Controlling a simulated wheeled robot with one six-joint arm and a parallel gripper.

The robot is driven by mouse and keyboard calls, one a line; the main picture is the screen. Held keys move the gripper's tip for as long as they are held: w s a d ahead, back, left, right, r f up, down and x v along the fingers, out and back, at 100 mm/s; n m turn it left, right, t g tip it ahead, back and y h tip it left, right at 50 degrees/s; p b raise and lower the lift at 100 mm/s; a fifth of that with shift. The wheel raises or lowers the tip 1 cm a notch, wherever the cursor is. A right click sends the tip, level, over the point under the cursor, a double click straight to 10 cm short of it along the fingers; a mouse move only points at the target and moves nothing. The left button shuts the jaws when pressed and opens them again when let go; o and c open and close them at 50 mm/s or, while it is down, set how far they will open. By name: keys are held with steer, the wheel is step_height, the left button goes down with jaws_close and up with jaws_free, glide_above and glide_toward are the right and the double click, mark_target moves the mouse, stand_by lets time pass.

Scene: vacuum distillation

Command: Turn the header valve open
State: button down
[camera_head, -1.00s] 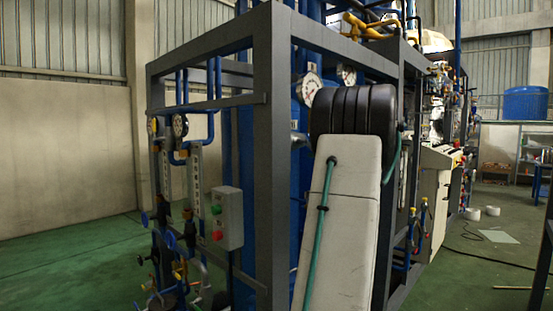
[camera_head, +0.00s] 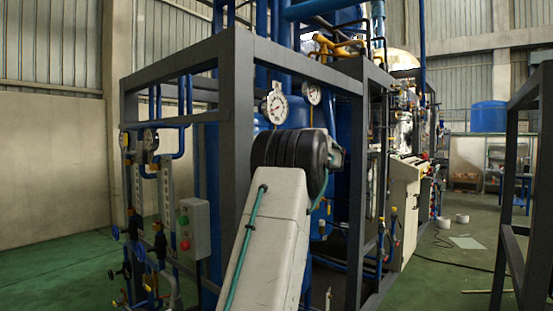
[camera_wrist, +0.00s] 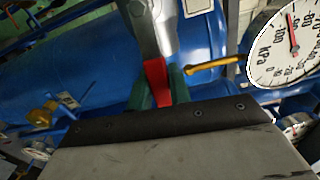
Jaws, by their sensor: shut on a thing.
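In the wrist view, a red handle (camera_wrist: 156,80) sits at the end of a grey metal valve body (camera_wrist: 148,28), in front of a large blue vessel (camera_wrist: 75,65). My gripper (camera_wrist: 157,95) has green fingers on both sides of the red handle and is shut on it. The tips are partly hidden behind the dark edge of my wrist. A yellow lever (camera_wrist: 215,65) sticks out just to the right, apart from the fingers. In the head view my own arm covers the gripper and the handle.
A kPa pressure gauge (camera_wrist: 287,45) is close on the right in the wrist view; it also shows on the rig (camera_head: 275,107). The grey frame post (camera_head: 236,110) stands beside my arm. A control box (camera_head: 190,228) is at left. Green floor (camera_head: 440,280) is open at right.

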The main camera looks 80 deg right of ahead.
steer(key=c, duration=1.3)
jaws_free()
steer(key=v, duration=0.7)
steer(key=shift+s+a, duration=0.2)
steer(key=shift+s, duration=0.15)
